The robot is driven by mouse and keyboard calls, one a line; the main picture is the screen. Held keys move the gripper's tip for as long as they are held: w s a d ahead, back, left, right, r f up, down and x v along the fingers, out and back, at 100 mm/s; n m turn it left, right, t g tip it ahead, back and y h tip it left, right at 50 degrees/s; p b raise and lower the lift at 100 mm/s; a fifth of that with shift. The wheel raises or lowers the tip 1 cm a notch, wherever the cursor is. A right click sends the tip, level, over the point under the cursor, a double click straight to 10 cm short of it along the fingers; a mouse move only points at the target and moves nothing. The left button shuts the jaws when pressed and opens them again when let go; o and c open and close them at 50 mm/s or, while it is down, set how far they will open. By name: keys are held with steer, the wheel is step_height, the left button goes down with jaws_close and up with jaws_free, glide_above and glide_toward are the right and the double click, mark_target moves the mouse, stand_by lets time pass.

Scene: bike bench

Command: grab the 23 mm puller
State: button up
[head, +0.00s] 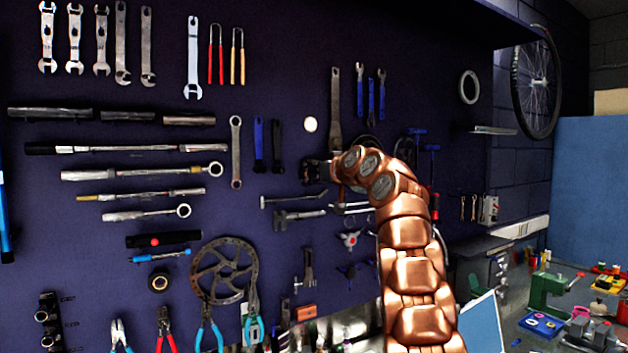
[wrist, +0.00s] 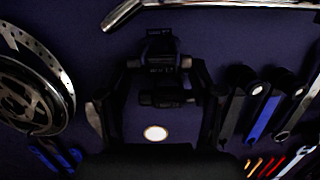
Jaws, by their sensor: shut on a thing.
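In the head view, my gripper (head: 318,172) is at the dark pegboard, left of my copper arm and just below a white round spot. In the wrist view, my gripper (wrist: 160,66) has its two dark fingers closed in from both sides on a small black tool (wrist: 160,44), which I take as the puller. No size marking can be read on it. Its outline blends with the dark fingers and board, and I cannot tell whether it still touches the board. In the head view it is too dark to tell apart from my gripper.
Blue and black handled tools (head: 267,145) hang close to the left of my gripper, and a long flat wrench (head: 335,110) hangs above. Silver tools (head: 298,216) hang just below. A brake disc (head: 224,270) hangs lower left. A bench with parts stands at the right.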

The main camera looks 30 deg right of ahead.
steer(key=shift+c, duration=0.9)
steer(key=shift+r, duration=0.4)
